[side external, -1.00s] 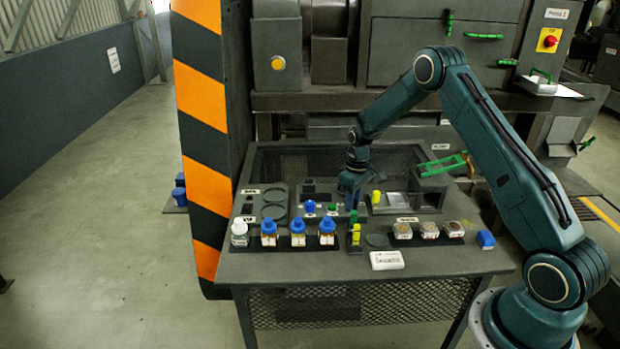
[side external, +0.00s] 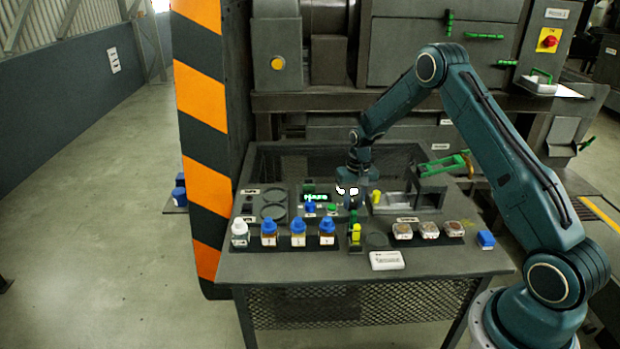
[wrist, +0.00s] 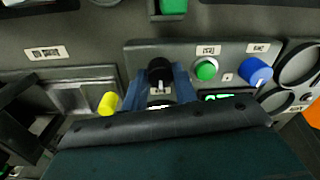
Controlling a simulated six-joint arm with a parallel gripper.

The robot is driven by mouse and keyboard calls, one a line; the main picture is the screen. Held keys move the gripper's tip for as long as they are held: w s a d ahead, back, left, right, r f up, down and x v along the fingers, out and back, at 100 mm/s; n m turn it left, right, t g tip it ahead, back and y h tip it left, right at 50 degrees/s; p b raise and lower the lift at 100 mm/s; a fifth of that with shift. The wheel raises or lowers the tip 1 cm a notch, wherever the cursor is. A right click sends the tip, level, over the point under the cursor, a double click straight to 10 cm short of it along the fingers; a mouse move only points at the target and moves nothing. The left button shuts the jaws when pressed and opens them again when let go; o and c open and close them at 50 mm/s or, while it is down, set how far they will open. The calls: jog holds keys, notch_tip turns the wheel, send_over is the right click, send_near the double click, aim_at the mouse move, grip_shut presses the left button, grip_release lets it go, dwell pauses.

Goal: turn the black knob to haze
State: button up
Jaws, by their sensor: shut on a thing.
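The black knob (wrist: 158,70) sits on a grey panel in the wrist view, between the two blue fingers of my gripper (wrist: 159,84). The fingers are closed on its sides. In the side view my gripper (side external: 352,190) points down at this panel and hides the knob. A small display (side external: 316,197) left of the gripper is lit with green text that seems to read "Haze". In the wrist view the display (wrist: 228,97) is partly covered by my gripper body.
A green button (wrist: 206,69) and a blue knob (wrist: 255,71) are right of the black knob in the wrist view. A yellow handle (wrist: 108,103) is left of the fingers. Blue-capped bottles (side external: 298,233) and sample dishes (side external: 428,230) stand along the table front.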

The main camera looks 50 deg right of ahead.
aim_at(355, 202)
dwell(0.3)
jog(key=o, duration=1)
jog(key=shift+r, duration=0.15)
jog(key=r, duration=1.3)
jog(key=shift+s+d+r, duration=0.15)
jog(key=shift+d+r, duration=0.1)
jog(key=shift+r, duration=0.05)
